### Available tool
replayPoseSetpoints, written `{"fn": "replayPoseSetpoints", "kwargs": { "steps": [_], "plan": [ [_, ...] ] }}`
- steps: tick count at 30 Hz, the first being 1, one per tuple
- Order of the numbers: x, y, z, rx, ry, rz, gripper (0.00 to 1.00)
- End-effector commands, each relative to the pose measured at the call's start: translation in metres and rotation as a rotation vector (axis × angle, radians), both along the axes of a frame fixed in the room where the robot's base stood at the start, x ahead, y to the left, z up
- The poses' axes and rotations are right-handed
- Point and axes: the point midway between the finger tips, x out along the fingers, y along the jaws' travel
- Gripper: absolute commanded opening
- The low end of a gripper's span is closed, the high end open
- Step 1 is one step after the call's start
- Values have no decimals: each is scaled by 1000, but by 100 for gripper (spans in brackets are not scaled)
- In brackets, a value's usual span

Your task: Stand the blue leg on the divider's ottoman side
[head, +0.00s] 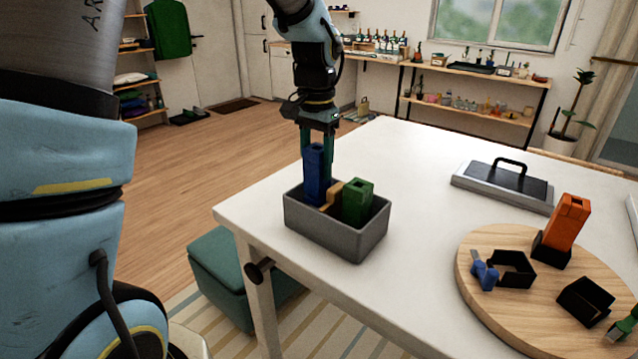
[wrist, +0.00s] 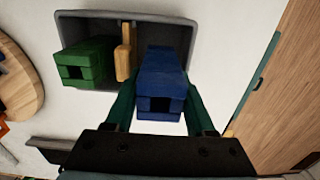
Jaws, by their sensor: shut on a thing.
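The blue leg (head: 314,178) is upright, with its lower end hidden behind the near wall of the grey bin (head: 322,232). It is left of the tan divider (head: 331,196), on the side of the teal ottoman (head: 222,272). My gripper (head: 318,158) is shut on the leg from above. In the wrist view the blue leg (wrist: 162,85) sits between my gripper's fingers (wrist: 160,112), beside the divider (wrist: 124,52). A green leg (head: 357,202) stands on the divider's other side. Whether the blue leg touches the bin floor cannot be seen.
The bin stands near the white table's (head: 420,185) left corner. A round wooden board (head: 490,318) at right holds an orange leg (head: 568,222), black brackets and small parts. A black-topped tray with a handle (head: 505,182) lies behind. The table between is clear.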

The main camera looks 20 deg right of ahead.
Motion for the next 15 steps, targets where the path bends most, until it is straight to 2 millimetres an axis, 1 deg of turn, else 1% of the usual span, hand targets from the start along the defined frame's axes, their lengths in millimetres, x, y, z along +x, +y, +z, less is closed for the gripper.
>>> {"fn": "replayPoseSetpoints", "kwargs": {
  "steps": [4, 10, 15],
  "plan": [
    [0, 0, -13, 2, 2, -1, 0],
    [0, 0, -39, 2, 1, 1, 0],
    [0, 0, -44, -1, -2, 1, 0]
  ]
}}
